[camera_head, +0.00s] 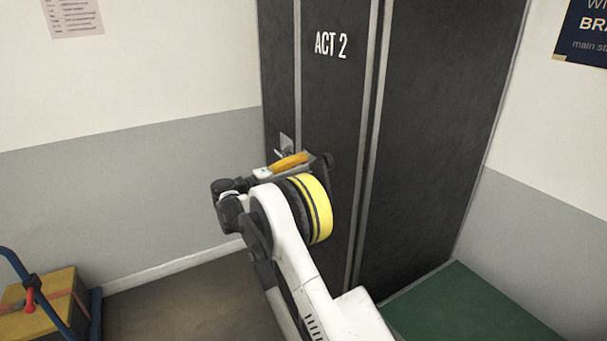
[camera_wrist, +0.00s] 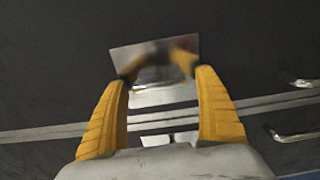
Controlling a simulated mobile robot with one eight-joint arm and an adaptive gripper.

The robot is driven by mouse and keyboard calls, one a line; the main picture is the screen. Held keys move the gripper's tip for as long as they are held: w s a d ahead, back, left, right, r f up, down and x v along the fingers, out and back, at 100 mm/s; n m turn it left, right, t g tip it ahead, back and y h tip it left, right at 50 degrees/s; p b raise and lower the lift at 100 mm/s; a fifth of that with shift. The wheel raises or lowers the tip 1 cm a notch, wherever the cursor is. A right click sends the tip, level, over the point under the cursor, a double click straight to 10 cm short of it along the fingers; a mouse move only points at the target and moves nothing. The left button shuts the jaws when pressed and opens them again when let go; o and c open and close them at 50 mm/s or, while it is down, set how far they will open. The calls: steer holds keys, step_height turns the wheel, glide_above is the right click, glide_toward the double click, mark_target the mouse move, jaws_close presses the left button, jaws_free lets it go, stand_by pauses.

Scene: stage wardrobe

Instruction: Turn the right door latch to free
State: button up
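A tall dark wardrobe (camera_head: 425,130) fills the middle of the head view, its door panel marked ACT 2. A shiny metal latch plate (camera_head: 286,142) shows on it just above my gripper (camera_head: 290,162). In the wrist view the plate (camera_wrist: 180,95) lies flat on the dark door ahead of my gripper (camera_wrist: 166,80). The two yellow fingers stand apart, open, their tips in front of the plate. The plate mirrors the fingers and a blurred grey shape shows between the tips. I cannot make out the latch's turning part or its position, nor whether the fingers touch it.
Two metal handles (camera_wrist: 292,135) stick out at the right of the wrist view. A metal strip (camera_wrist: 50,132) crosses the door. A trolley with a yellow box (camera_head: 60,290) stands lower left. The floor between is clear.

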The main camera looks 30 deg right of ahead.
steer(key=shift+a, duration=0.15)
steer(key=a, duration=1.1)
steer(key=shift+s+a, duration=0.2)
steer(key=shift+a, duration=0.15)
steer(key=s+d+r+n+t+y, duration=0.1)
steer(key=s+r+t+y, duration=0.15)
steer(key=s+y, duration=0.4)
steer(key=s+d+r+n+t+y, duration=0.1)
steer(key=s+r+y, duration=0.25)
steer(key=s, duration=0.65)
steer(key=s+a+f+m+t+y, duration=0.1)
steer(key=s+a+f+y, duration=0.1)
steer(key=s+a, duration=0.2)
steer(key=s+a+f+t+y, duration=0.1)
steer(key=s+a+f+y, duration=0.1)
steer(key=s, duration=0.9)
steer(key=s+a+f+m+t+y, duration=0.1)
steer(key=s+a+f+y, duration=0.1)
steer(key=s+a+y, duration=0.2)
steer(key=s+a, duration=0.1)
steer(key=s, duration=0.2)
steer(key=shift+s+a+f+m, duration=0.25)
steer(key=shift+a+f+m, duration=0.05)
steer(key=shift+a+f, duration=0.1)
